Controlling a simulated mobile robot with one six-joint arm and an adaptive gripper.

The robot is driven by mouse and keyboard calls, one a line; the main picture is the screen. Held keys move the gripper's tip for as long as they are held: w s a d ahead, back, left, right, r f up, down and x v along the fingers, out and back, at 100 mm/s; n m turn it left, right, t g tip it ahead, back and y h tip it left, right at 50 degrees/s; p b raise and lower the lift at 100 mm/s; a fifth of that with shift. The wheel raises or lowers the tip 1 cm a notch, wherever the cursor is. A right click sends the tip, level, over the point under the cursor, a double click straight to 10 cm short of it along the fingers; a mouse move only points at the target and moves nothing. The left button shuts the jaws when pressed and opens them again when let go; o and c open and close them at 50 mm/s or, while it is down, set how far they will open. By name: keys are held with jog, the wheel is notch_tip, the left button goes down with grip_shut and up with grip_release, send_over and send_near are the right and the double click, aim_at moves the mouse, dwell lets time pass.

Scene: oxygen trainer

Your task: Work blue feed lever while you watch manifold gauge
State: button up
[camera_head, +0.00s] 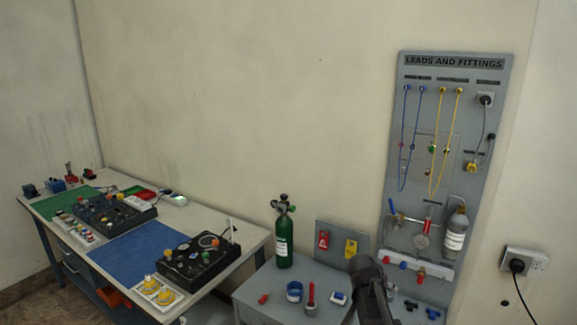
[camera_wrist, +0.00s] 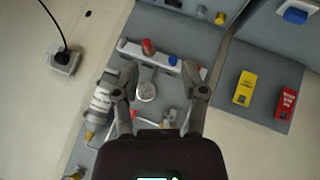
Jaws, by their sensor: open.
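The blue feed lever (camera_head: 392,207) sticks up at the left end of the manifold on the grey wall panel. Nothing is gripped.
A red handle (camera_head: 428,216) and a grey cylinder (camera_head: 455,232) sit right of the lever. A pale shelf (camera_head: 417,263) with caps runs below. Blue and yellow leads hang above. A green bottle (camera_head: 284,236) stands on the grey bench. A wall socket (camera_head: 522,262) is at right.

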jog(key=s+a+f+n+g+y, duration=0.2)
jog(key=s+a, duration=0.4)
jog(key=s, duration=0.3)
jog(key=s+a+f+n+g+y, duration=0.2)
jog(key=s+a+f+y, duration=0.1)
jog(key=s+a+y, duration=0.2)
jog(key=s+a, duration=0.2)
jog(key=s, duration=0.1)
jog(key=shift+s+n, duration=0.4)
jog(key=shift+d, duration=0.15)
dwell(1.3)
dwell(4.5)
